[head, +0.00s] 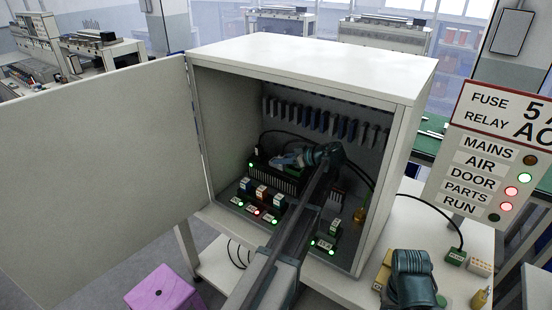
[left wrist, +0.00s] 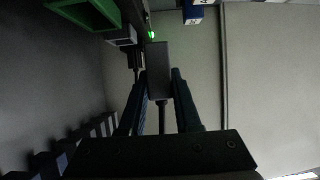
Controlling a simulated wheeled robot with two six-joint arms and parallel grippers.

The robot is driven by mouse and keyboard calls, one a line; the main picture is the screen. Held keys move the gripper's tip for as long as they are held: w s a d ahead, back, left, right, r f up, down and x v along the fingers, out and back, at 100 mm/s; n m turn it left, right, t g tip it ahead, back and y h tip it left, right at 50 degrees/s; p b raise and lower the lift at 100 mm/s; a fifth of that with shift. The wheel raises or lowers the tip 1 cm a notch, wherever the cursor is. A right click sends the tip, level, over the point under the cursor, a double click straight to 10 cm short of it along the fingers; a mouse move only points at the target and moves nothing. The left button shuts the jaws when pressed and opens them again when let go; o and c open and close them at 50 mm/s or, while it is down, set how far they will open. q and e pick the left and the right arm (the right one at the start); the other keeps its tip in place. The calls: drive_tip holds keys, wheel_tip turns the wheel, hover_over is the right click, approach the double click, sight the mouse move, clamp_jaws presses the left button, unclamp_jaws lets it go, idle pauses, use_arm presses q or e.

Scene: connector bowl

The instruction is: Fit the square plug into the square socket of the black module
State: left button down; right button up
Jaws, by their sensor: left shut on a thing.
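The black module (head: 288,187), ribbed, stands inside the open white cabinet, with a green light at its upper left. My left gripper (head: 276,161) is inside the cabinet, just in front of the module's upper part. In the left wrist view its two fingers (left wrist: 159,88) are shut on a dark grey block-shaped plug (left wrist: 158,62), with a cable trailing back between them. The plug's far end is close to a dark part with a green light; I cannot tell whether they touch. The square socket cannot be made out. My right gripper (head: 412,282) is at the lower right; its fingertips are hidden.
The cabinet (head: 310,62) has its door (head: 95,180) swung open left. Small lit modules (head: 262,196) line its floor, and a row of blue and grey connectors (head: 320,118) hangs at the back. A purple stool (head: 163,290) stands below.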

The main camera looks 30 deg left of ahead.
use_arm(q)
drive_tip(key=w+a, duration=0.4)
drive_tip(key=shift+w+a+f, duration=0.2)
drive_tip(key=shift+w+f, duration=0.05)
drive_tip(key=shift+f, duration=0.05)
drive_tip(key=shift+w+a, duration=0.2)
drive_tip(key=shift+a, duration=0.05)
drive_tip(key=shift+w+a+f+b, duration=0.2)
drive_tip(key=shift+w+a+b, duration=0.2)
drive_tip(key=shift+w+a, duration=0.55)
drive_tip(key=f+b, duration=0.3)
drive_tip(key=shift+s+d+f, duration=0.2)
drive_tip(key=shift+s+d, duration=0.05)
drive_tip(key=shift+f+b, duration=0.2)
drive_tip(key=shift+b, duration=0.2)
drive_tip(key=c, duration=0.6)
unclamp_jaws()
drive_tip(key=shift+r, duration=0.1)
